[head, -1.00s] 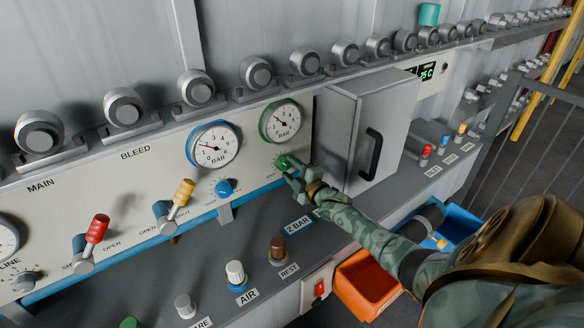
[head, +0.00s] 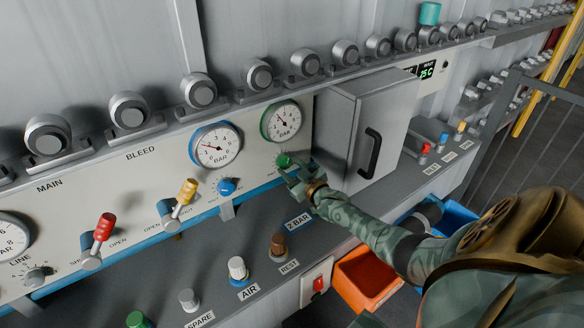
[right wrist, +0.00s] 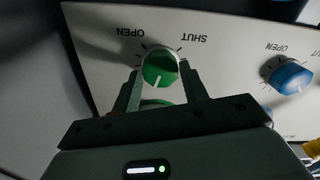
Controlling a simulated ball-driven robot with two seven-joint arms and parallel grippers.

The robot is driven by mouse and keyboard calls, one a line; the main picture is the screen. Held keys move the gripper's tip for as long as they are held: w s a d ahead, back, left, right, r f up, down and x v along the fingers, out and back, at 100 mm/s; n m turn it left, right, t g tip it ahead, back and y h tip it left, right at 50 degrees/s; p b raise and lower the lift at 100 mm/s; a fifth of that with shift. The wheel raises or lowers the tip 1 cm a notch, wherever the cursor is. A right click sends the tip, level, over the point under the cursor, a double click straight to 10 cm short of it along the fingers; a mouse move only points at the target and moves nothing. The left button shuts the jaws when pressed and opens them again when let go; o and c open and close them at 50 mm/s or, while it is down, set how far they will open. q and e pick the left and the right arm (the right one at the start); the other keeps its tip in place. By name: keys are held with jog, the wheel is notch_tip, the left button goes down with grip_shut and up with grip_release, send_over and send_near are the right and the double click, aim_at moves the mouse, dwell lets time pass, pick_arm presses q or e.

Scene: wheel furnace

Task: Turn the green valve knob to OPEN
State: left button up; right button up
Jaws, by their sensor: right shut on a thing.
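The green valve knob (head: 284,160) sits on the pale panel under the green-rimmed gauge (head: 281,121). My right gripper (head: 288,172) is at the knob, its arm coming in from the lower right. In the right wrist view the fingers (right wrist: 160,76) stand on either side of the green knob (right wrist: 160,66) and are shut on it. That view shows the panel upside down, with OPEN (right wrist: 134,33) at upper left of the knob and SHUT (right wrist: 194,38) at upper right. The knob's white mark points down in that picture. My left gripper is not in view.
A blue knob (head: 227,187) is on the panel left of the green one. A grey cabinet (head: 340,140) with a black handle stands close on the right. The ledge below carries several pegs, such as the brown one (head: 278,246). An orange bin (head: 365,280) is below.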

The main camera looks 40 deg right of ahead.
jog(key=m, duration=0.3)
jog(key=shift+f+m, duration=0.1)
jog(key=shift+m, duration=0.3)
jog(key=m, duration=0.3)
jog(key=shift+p, duration=0.3)
jog(key=m, duration=0.6)
jog(key=shift+a+m, duration=0.15)
jog(key=shift+m, duration=0.25)
jog(key=m, duration=0.4)
jog(key=shift+m+b, duration=0.3)
jog(key=shift+b, duration=0.1)
jog(key=m+b, duration=0.1)
jog(key=m, duration=0.4)
jog(key=shift+a+m, duration=0.1)
jog(key=shift+m, duration=0.2)
jog(key=o, duration=1)
